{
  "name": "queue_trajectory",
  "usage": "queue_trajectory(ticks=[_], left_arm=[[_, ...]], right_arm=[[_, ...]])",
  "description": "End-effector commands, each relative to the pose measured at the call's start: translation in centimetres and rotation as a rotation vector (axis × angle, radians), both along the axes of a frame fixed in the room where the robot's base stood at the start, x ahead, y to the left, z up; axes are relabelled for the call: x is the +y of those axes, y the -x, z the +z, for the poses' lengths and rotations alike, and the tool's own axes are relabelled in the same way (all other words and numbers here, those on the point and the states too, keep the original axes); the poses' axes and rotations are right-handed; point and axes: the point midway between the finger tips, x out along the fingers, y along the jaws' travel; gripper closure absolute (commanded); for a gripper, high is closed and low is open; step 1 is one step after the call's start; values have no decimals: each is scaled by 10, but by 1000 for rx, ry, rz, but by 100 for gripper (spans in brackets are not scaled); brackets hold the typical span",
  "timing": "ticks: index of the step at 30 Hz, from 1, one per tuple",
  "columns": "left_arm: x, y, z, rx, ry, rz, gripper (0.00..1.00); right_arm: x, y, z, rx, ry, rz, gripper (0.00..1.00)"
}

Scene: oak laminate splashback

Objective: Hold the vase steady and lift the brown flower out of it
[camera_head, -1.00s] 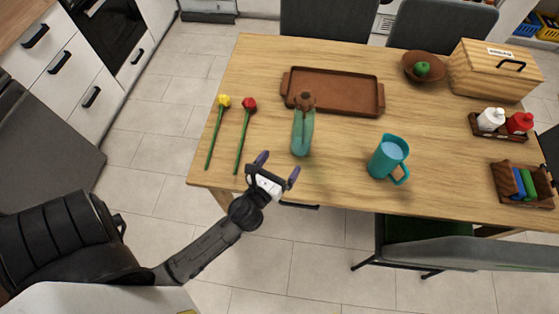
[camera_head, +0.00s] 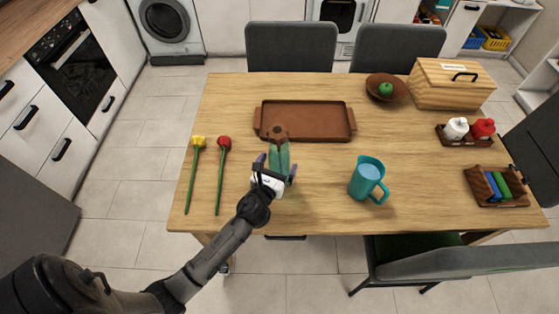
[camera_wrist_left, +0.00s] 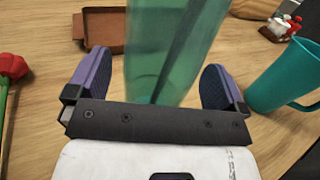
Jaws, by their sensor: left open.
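The green translucent vase (camera_head: 281,155) stands upright on the table, with the brown flower (camera_head: 278,132) showing at its top. In the left wrist view the vase (camera_wrist_left: 172,45) rises between the fingers, with a dark stem line inside it; the flower head is out of that view. My left gripper (camera_head: 275,166) is open at the near side of the vase. Its two purple fingers (camera_wrist_left: 158,82) are on either side of the vase, with a gap on each side. The lower part of the vase is hidden by the gripper in the head view. My right gripper is not in view.
A yellow flower (camera_head: 198,142) and a red flower (camera_head: 223,143) lie left of the vase. A brown tray (camera_head: 305,121) is behind it. A teal pitcher (camera_head: 366,180) stands to its right. A bowl (camera_head: 401,91) and wooden box (camera_head: 455,92) are farther back.

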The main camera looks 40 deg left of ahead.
Motion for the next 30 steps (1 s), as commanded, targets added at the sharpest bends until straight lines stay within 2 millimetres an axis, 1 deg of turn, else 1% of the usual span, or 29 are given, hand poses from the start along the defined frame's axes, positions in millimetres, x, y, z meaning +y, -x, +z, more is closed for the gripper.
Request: queue_trajectory(ticks=[1, 6, 17, 20, 30], left_arm=[[2, -5, 0, -1, 0, 0, 2], [4, -13, 0, -1, 1, 0, 2], [5, -15, 0, 0, 0, 0, 2], [5, -15, 0, 0, 0, 0, 9], [5, -15, 0, 0, 0, 0, 42]], right_arm=[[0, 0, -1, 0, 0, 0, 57], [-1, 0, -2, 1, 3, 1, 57], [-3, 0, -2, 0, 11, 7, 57], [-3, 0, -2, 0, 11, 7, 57], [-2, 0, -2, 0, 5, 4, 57]])
